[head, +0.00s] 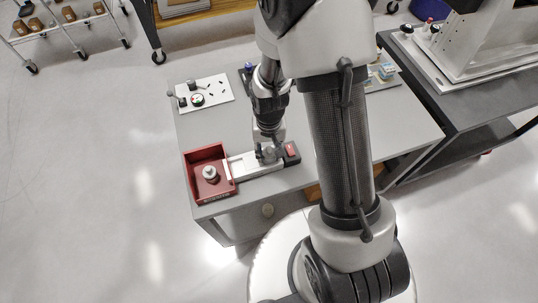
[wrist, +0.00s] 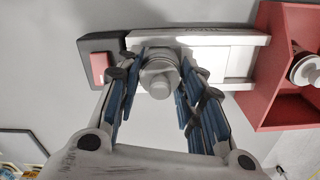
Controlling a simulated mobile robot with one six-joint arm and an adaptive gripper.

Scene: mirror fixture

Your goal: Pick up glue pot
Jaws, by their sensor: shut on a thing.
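A grey round piece with a stepped knob on top (wrist: 159,77) is between the fingers of my gripper (wrist: 158,88) in the wrist view. My gripper is shut on it, with blue-padded fingers on both sides. The piece is over the pale slide fixture (wrist: 208,72); I cannot tell whether it touches it. In the head view my gripper (head: 268,146) is low over the fixture (head: 257,165). A similar grey piece (head: 210,173) stands in the red open bin (head: 203,155); it also shows in the wrist view (wrist: 306,70). No label shows which one is the glue pot.
The fixture has a dark end block with a red patch (head: 291,150). The red bin adjoins its left end. A white panel with knobs (head: 205,93) lies at the table's back left. The grey table (head: 400,130) is mostly clear on the right. A dark bench (head: 455,100) stands beyond.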

